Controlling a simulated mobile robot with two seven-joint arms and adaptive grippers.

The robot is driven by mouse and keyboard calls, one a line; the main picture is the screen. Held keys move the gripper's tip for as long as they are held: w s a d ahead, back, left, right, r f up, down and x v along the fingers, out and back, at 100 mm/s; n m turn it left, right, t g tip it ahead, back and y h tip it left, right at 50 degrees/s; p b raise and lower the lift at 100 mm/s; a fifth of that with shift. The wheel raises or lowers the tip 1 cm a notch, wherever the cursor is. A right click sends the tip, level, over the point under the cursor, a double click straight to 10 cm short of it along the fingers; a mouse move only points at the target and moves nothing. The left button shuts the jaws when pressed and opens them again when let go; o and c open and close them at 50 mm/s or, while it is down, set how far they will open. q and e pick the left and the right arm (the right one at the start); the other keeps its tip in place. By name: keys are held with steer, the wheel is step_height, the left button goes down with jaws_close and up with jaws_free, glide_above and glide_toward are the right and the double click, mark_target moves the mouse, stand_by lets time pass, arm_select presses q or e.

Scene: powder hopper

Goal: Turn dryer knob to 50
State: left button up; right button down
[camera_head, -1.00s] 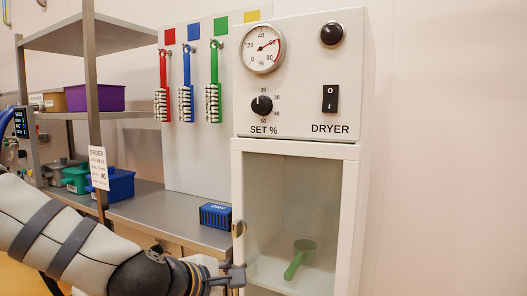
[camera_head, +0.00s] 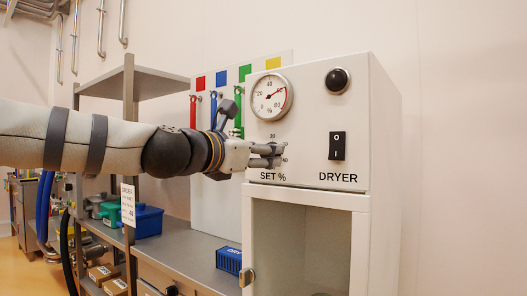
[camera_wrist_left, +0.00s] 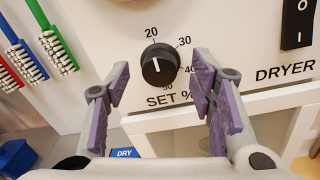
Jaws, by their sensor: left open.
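The dryer knob (camera_wrist_left: 160,64) is round and black with a white pointer line. In the left wrist view it sits between and just ahead of my open left fingers, with numbers 20, 30, 40 and a partly hidden 50 around it. The white line appears to point roughly toward 20. In the head view my left gripper (camera_head: 279,154) is at the SET % scale on the dryer (camera_head: 309,148), and its fingers cover the knob. No contact with the knob is clear. My left fingertips also show in the wrist view (camera_wrist_left: 161,78). My right gripper is not in view.
A gauge (camera_head: 270,97), a black round button (camera_head: 337,80) and a rocker switch (camera_head: 337,146) share the dryer front. The glass door (camera_head: 306,240) is below. Hanging brushes (camera_wrist_left: 63,48) are at left. A blue DRY block (camera_head: 229,260) lies on the bench.

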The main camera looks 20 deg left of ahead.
arm_select(q)
steer(key=shift+w+d, duration=0.25)
steer(key=shift+w, duration=0.45)
steer(key=shift+c, duration=0.6)
steer(key=c, duration=1)
steer(key=shift+c, duration=0.2)
